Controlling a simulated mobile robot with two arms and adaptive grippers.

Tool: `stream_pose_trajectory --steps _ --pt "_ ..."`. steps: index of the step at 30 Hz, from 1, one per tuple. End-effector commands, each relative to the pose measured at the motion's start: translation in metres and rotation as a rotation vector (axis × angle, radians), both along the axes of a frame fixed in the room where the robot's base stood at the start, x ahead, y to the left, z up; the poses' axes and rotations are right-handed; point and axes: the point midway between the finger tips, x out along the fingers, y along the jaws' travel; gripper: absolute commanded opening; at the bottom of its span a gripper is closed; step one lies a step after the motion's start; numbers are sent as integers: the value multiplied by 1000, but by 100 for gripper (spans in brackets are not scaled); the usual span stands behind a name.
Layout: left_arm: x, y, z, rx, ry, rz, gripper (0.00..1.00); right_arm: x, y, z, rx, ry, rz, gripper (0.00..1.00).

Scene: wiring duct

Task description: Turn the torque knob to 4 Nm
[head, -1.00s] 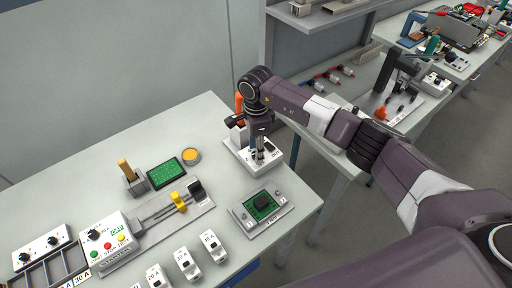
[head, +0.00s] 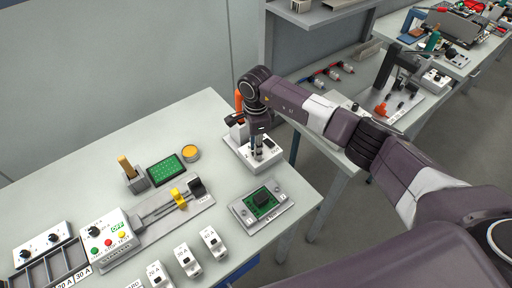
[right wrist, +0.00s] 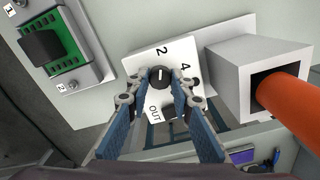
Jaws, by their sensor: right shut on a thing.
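The torque knob (right wrist: 160,77) is a small dark round knob with a white pointer line, on a white panel (right wrist: 178,50) marked 2, 4 and OUT. The pointer line looks roughly upright in the right wrist view, toward the 2. My right gripper (right wrist: 159,84) is shut on the knob, with one finger on each side of it. In the head view my right gripper (head: 257,150) points down onto the white panel (head: 243,157) near the table's far right corner, and the knob is hidden there. My left gripper is not in view.
A grey holder (right wrist: 232,70) with an orange handle (right wrist: 287,100) stands close beside the panel. A green board with a black knob (head: 262,200) lies nearer the front. Several white breaker blocks (head: 187,260) and a slider unit (head: 160,210) occupy the left.

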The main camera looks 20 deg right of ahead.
Motion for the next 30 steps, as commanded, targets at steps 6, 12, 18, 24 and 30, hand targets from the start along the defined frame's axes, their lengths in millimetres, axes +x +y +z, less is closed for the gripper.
stream_pose_trajectory --steps 6,12,18,24,30 --pt "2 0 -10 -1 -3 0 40 1 0 -1 0 -3 -92 0" --pt "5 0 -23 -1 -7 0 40 1 -1 -2 0 -4 -251 0" --pt "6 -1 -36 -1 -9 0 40 1 0 -2 0 -4 -439 0" --pt "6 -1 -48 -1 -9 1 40 1 0 -1 1 -5 -630 0" --pt "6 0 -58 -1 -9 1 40 1 0 0 1 -4 -815 0"
